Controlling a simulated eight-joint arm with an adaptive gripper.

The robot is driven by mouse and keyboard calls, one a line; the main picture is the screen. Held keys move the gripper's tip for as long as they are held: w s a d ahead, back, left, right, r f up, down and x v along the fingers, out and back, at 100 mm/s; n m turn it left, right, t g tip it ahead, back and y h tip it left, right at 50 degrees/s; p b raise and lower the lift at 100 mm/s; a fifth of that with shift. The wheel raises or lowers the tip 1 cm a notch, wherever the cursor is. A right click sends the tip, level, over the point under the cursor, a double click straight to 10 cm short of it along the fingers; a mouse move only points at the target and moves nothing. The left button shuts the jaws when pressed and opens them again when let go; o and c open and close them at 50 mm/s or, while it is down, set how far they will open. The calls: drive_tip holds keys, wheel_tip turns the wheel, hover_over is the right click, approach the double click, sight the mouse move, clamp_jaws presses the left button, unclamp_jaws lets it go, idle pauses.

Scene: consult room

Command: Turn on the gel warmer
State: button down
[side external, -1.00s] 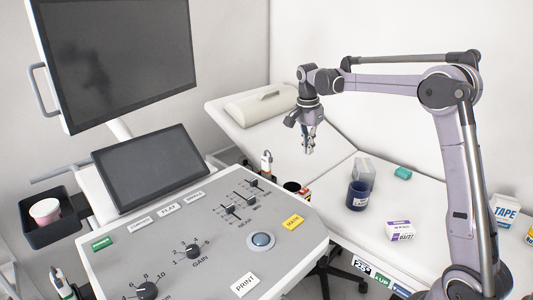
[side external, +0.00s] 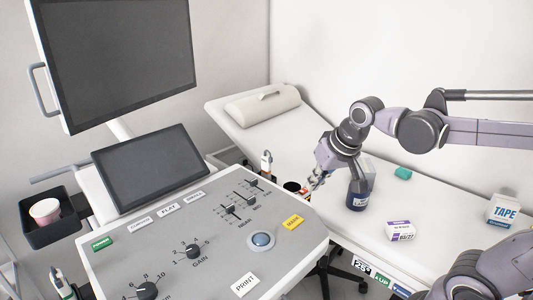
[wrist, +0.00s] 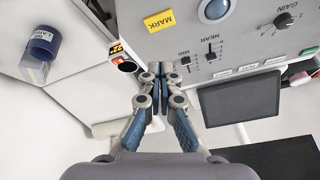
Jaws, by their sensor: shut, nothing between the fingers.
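A small dark round holder, which looks like the gel warmer (wrist: 126,66), sits at the console's edge in the wrist view. It has a dark rim, something red in its opening and an orange label (wrist: 117,47) beside it. In the side external view the warmer (side external: 291,186) is partly hidden at the console's right edge. I cannot make out its switch or whether it is on. My gripper (side external: 316,182) is shut and empty, just right of the warmer. In the wrist view my gripper's fingertips (wrist: 160,68) are together, beside the warmer and near the console edge.
The console (side external: 215,262) has sliders, knobs, a trackball (side external: 261,240) and a yellow MARK key (side external: 293,222). A purple-white box (side external: 400,231), teal item (side external: 403,173) and TAPE box (side external: 503,211) lie further right.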

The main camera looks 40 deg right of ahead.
drive_tip(key=s+a+f+n+t, duration=0.1)
drive_tip(key=s+a+f+n, duration=0.2)
drive_tip(key=s+n, duration=0.1)
drive_tip(key=shift+s+a+f+t+y, duration=0.2)
drive_tip(key=shift+s+f+t+y, duration=0.1)
drive_tip(key=shift+s, duration=0.15)
drive_tip(key=c, duration=1.8)
unclamp_jaws()
drive_tip(key=shift+s+a+f, duration=0.1)
drive_tip(key=shift+s+f, duration=0.05)
drive_tip(key=o, duration=0.5)
drive_tip(key=shift+o, duration=0.4)
drive_tip(key=w+d+r+m+g, duration=0.1)
drive_tip(key=w+d+r+m, duration=0.2)
drive_tip(key=w, duration=0.2)
drive_tip(key=shift+m+g, duration=0.3)
drive_tip(key=m+g, duration=0.5)
drive_tip(key=m, duration=0.9)
hover_over(302, 191)
wheel_tip(302, 191, down, 6)
drive_tip(key=r, duration=0.1)
wheel_tip(302, 191, down, 11)
drive_tip(key=shift+r, duration=0.1)
